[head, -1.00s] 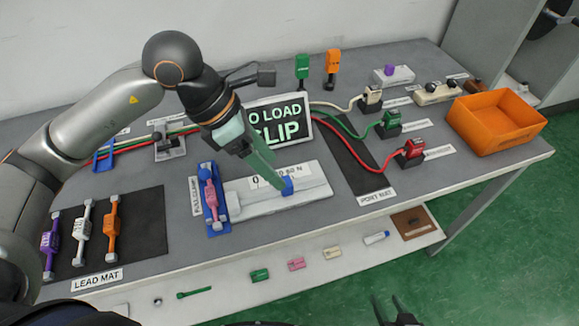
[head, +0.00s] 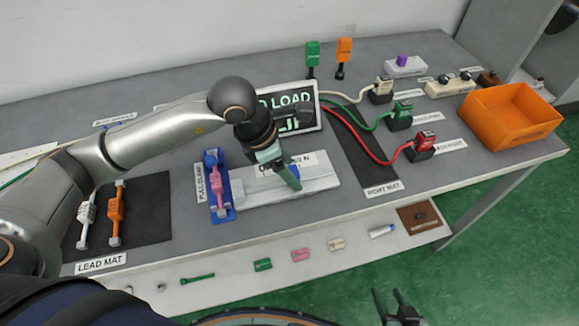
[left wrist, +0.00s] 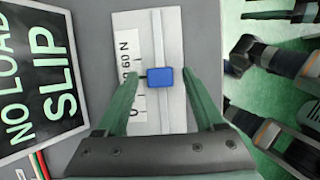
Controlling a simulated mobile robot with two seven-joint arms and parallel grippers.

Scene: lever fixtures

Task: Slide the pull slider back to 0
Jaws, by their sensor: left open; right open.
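The pull slider's blue block (head: 296,170) sits on the white slider plate (head: 322,184) in mid-table, partly hidden by my left gripper in the head view. In the left wrist view the blue block (left wrist: 160,76) lies on the rail beside a scale strip (left wrist: 131,75) showing "60 N". My left gripper (head: 294,182) is open over the slider, its green fingers on either side of the block with gaps to it. My right gripper (head: 398,304) is open and empty at the bottom of the head view, away from the table.
A pink piece (head: 216,184) lies in the blue pull clamp (head: 221,213) left of the plate. The "NO LOAD SLIP" screen (head: 303,108) stands behind the slider. An orange bin (head: 510,118) stands far right.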

